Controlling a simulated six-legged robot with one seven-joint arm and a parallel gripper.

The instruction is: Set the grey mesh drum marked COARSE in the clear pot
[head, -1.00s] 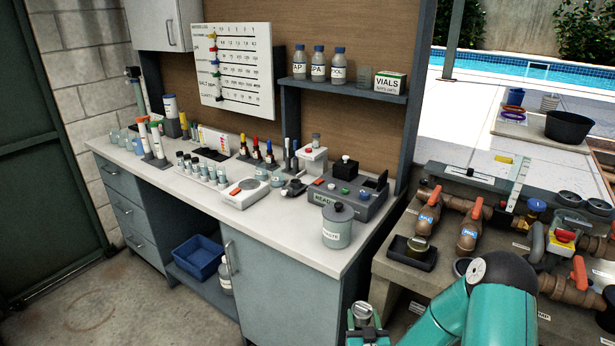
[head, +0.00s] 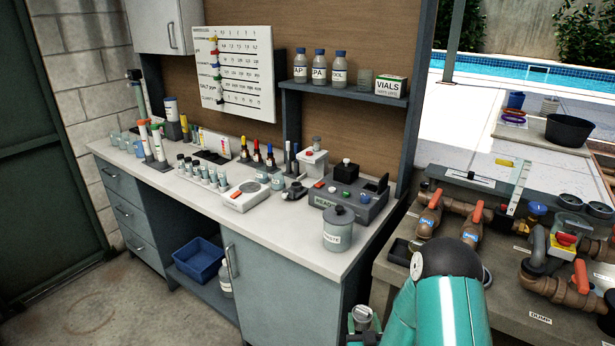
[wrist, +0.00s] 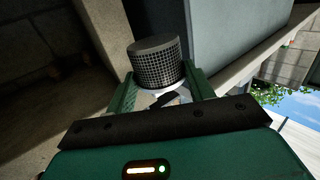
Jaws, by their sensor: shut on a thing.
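My gripper (wrist: 160,84) is shut on the grey mesh drum (wrist: 156,62) in the wrist view, with a finger on each side of it. The drum has a dark grey end and a mesh wall, with a pale band near the fingers. No COARSE mark can be read. In the head view the drum (head: 362,314) shows small at the bottom edge, in front of the bench. What looks like the clear pot (head: 568,226) stands among the pipework at the right, beside a red and yellow part. My gripper is well left of it and apart from it.
Brown pipes with orange-handled valves (head: 429,212) crowd the right-hand bench. A black tray (head: 401,251) there is partly hidden by my arm. A lidded grey jar (head: 338,230) stands near the end of the white counter (head: 290,240). The floor at left is clear.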

